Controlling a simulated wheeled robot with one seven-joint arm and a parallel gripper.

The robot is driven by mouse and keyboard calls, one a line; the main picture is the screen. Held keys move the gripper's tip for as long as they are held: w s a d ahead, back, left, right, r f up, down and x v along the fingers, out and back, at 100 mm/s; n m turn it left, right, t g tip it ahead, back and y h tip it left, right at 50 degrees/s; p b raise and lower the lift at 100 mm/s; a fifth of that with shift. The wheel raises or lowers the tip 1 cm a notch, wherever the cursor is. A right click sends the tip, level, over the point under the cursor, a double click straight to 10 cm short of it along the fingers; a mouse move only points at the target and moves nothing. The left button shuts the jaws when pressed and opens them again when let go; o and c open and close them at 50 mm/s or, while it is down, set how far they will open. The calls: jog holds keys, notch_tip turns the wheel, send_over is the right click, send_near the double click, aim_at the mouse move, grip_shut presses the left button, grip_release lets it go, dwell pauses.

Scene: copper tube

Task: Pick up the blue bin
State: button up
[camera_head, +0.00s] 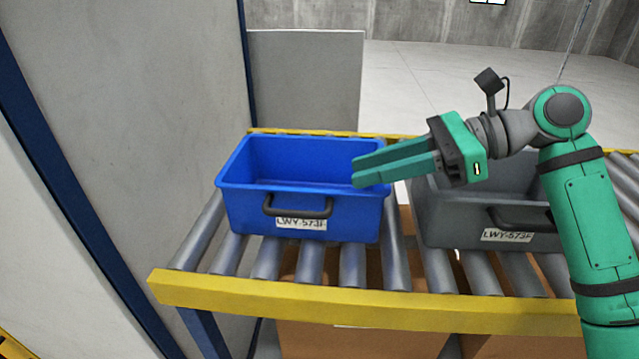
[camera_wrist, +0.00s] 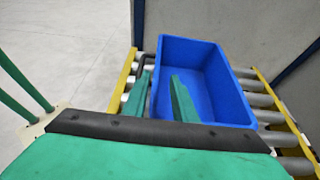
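The blue bin (camera_head: 235,207) stands upright and empty on the roller conveyor, left of centre in the head view. It has a dark handle (camera_head: 298,207) and a white label on its near side. My gripper (camera_head: 354,171) is at the bin's right end, its green fingers pointing left and overlapping the right rim in the picture. Contact cannot be told.
A grey bin (camera_head: 455,235) stands on the rollers to the right, below my gripper and partly hidden by my arm. Yellow rails (camera_head: 350,308) edge the conveyor. A grey wall (camera_head: 150,100) and a blue post rise at the left. Cardboard boxes (camera_head: 365,340) show beneath the rollers.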

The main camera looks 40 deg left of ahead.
aim_at(311, 189)
jog(key=x, duration=0.5)
jog(key=shift+s+a, duration=0.25)
jog(key=shift+a, duration=0.05)
jog(key=shift+x, duration=2.35)
jog(key=shift+f, duration=0.1)
grip_shut()
jog(key=shift+w, duration=0.2)
jog(key=shift+d, duration=0.1)
